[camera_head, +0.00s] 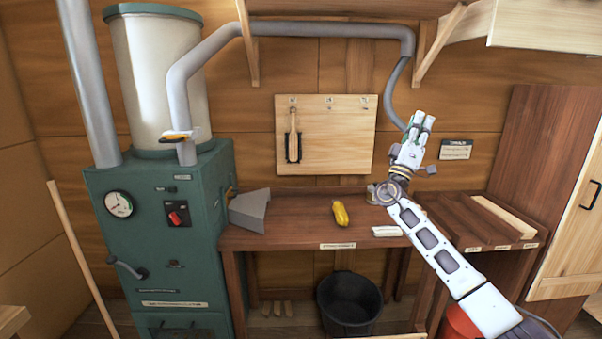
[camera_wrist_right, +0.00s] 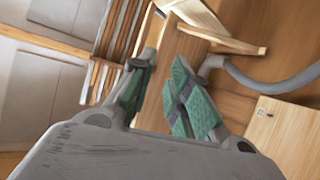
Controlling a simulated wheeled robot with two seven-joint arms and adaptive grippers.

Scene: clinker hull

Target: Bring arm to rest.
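My right arm (camera_head: 438,248) reaches up from the lower right over the workbench, a white link with dark panels. My right gripper (camera_head: 420,122) is raised, its fingers pointing up in front of the back wall, near the grey hose. In the right wrist view its green-padded fingers (camera_wrist_right: 160,95) stand apart with nothing between them. My left arm and gripper do not show in either view.
A workbench (camera_head: 285,240) carries a yellow tool (camera_head: 340,214) and a white block (camera_head: 387,231). A green boiler (camera_head: 160,240) stands left, a black bucket (camera_head: 349,300) below. A grey hose (camera_head: 391,95) hangs close to the gripper.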

